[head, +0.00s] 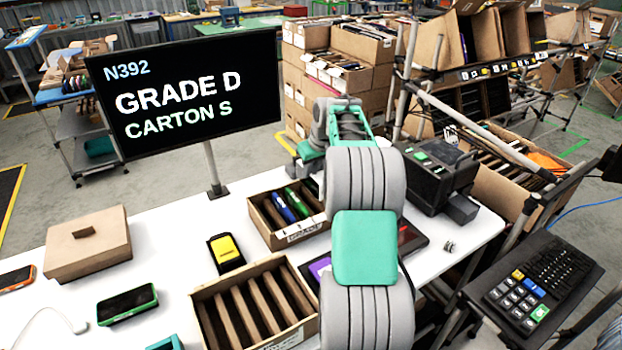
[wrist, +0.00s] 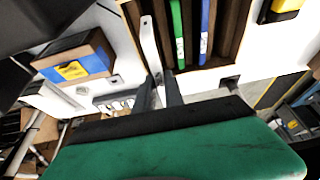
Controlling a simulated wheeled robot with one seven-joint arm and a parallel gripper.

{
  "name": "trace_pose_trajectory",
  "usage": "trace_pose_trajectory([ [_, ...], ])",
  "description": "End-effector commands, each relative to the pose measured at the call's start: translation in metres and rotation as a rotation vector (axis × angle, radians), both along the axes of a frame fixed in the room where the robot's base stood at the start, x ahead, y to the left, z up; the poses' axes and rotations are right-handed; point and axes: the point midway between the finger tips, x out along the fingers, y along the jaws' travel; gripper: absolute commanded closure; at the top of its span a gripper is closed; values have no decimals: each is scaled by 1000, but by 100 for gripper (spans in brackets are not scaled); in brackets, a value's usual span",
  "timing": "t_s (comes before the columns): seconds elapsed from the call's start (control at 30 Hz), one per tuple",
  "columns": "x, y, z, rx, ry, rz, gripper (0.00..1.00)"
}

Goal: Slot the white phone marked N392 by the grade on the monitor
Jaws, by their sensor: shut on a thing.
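The monitor (head: 185,95) in the head view reads N392, GRADE D, CARTON S. In the wrist view my gripper (wrist: 160,92) is shut on a thin white phone (wrist: 149,42), seen edge-on. The phone points over the carton with green and blue phones (wrist: 223,63), at its left slot; I cannot tell how deep it sits. That carton (head: 290,238) also shows in the head view, with a blue phone (head: 283,208) and a green phone (head: 297,202) in its slots. My arm hides the gripper and white phone there. The phone's marking is not readable.
An open carton with cardboard dividers (head: 203,318) stands nearer on the white table (head: 180,270). A yellow-and-black device (head: 226,252), a closed brown box (head: 88,245) and a dark phone (head: 127,304) lie left. A black machine (head: 437,172) stands right of my arm.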

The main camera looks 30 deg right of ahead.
Motion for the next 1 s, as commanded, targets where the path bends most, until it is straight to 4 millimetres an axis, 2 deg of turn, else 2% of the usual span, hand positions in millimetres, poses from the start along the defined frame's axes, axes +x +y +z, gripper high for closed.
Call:
trace_pose_trajectory([
  [0.03, 0, 0, -11, -1, -2, 0, 100],
  [0.1, 0, 0, -18, -1, -2, 0, 100],
  [0.37, 0, 0, -27, -1, -2, 1, 100],
  [1.0, 0, -1, -77, -1, -3, 0, 100],
])
